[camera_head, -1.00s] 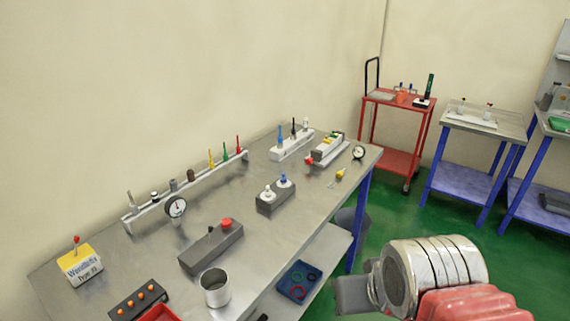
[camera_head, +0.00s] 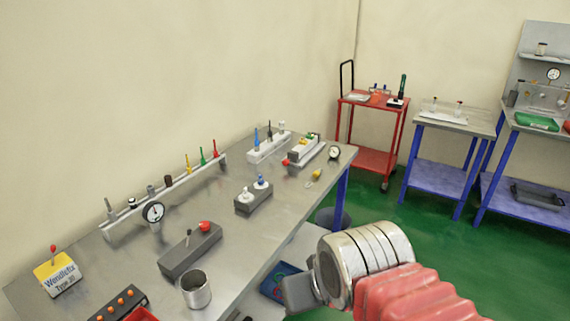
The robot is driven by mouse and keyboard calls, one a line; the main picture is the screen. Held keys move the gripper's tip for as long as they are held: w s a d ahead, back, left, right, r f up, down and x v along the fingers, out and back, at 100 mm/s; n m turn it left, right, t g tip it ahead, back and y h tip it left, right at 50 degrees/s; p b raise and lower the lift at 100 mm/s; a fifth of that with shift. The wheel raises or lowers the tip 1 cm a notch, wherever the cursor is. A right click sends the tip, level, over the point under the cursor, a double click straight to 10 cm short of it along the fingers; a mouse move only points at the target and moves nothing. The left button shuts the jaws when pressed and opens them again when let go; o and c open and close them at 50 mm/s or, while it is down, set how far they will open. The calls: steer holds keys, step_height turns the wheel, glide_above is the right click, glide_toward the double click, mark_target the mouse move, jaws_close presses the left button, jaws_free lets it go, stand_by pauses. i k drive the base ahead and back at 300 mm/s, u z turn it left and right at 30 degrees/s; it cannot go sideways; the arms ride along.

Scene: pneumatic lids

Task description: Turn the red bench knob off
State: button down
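A red round knob (camera_head: 204,226) sits on the right end of a dark grey block (camera_head: 190,252), which also carries a small black lever. The block lies on the front middle of the metal bench (camera_head: 228,232). A second, smaller red knob (camera_head: 285,162) shows at the near end of a pale device at the back right of the bench. I cannot tell from their looks whether either is on or off. My gripper (camera_head: 298,293) shows as a grey part at the lower middle, beyond the bench's front edge and apart from both knobs. Its fingers cannot be made out.
A metal cup (camera_head: 195,290) stands in front of the grey block. A gauge (camera_head: 153,212) and a rail with coloured valves (camera_head: 165,190) stand behind it. A box with orange buttons (camera_head: 118,304) is at front left. Green floor (camera_head: 420,240) lies open to the right.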

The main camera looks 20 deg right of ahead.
mark_target(204, 226)
steer(key=z, duration=0.05)
steer(key=i, duration=1)
steer(key=u, duration=0.05)
